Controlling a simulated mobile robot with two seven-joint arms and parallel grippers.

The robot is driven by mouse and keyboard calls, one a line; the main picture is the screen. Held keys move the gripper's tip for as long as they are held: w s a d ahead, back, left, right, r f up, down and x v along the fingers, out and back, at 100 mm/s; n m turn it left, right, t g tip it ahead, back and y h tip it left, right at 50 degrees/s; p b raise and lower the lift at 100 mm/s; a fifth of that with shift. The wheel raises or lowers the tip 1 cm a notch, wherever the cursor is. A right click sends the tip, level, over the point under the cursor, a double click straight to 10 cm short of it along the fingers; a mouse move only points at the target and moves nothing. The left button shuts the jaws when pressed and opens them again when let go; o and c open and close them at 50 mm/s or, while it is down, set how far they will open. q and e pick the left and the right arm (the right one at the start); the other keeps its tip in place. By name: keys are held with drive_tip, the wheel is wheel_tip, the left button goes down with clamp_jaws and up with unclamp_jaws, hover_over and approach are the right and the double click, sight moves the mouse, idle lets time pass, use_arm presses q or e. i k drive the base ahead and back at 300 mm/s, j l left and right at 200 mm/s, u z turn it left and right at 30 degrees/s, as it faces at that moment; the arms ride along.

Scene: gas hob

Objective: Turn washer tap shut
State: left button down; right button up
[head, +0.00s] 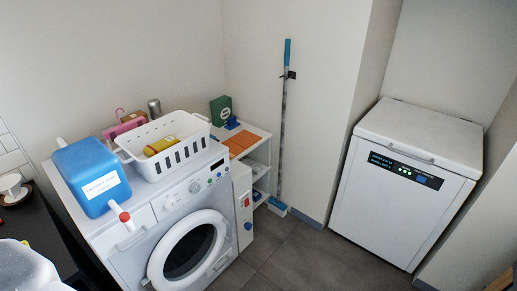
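A white front-loading washer (137,240) stands at the lower left, with its round door (188,252) closed. A white narrow panel to its right carries a small red part (246,202) and a blue knob (248,226). A blue container (92,172) with a white label lies on the washer top. A white spout with a red end (124,216) sticks out from it over the front edge. I cannot tell which of these fittings is the washer tap, or whether any is open. Neither of my grippers shows.
A white basket (168,158) with a yellow pack (161,146) stands on the washer. A shelf unit (262,146), a blue-handled mop (285,100) and a white chest appliance (405,185) stand to the right. The grey floor (300,255) between is clear.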

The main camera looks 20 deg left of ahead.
sight(249, 225)
drive_tip(key=i+u, duration=0.1)
drive_tip(key=u, duration=0.75)
drive_tip(key=i+l+u, duration=0.2)
drive_tip(key=l+u, duration=0.2)
drive_tip(key=i+l+u, duration=0.1)
drive_tip(key=l+u, duration=0.3)
drive_tip(key=i+l, duration=0.1)
drive_tip(key=l, duration=0.35)
drive_tip(key=i+l+u, duration=0.15)
drive_tip(key=l, duration=0.7)
drive_tip(key=i+z, duration=0.2)
drive_tip(key=k+l+u, duration=0.25)
drive_tip(key=k+l, duration=0.15)
drive_tip(key=i+l, duration=0.25)
drive_tip(key=l, duration=0.15)
drive_tip(key=i+l, duration=0.2)
drive_tip(key=l, duration=0.2)
